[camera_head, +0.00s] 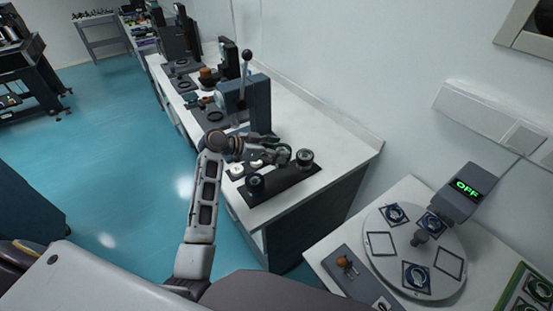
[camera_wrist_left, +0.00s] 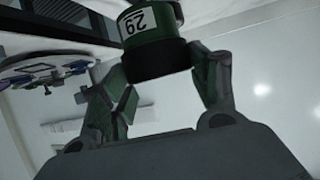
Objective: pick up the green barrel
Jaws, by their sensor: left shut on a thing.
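The green barrel (camera_wrist_left: 152,48) has a dark rim and a white label reading 29, in the left wrist view. My left gripper (camera_wrist_left: 166,82) is shut on it, with one finger on each side. In the head view my left gripper (camera_head: 280,153) is over the back part of a black strip on the white table. The barrel is small there and partly covered by the fingers, so its height above the strip is hard to tell. My right gripper is in neither view.
Dark round pieces stand on the black strip (camera_head: 283,187), one close right of the gripper (camera_head: 305,157) and one at front left (camera_head: 256,183). A blue-grey press (camera_head: 258,104) stands behind. At right is a round plate (camera_head: 385,266) beneath a display reading OFF (camera_head: 467,188).

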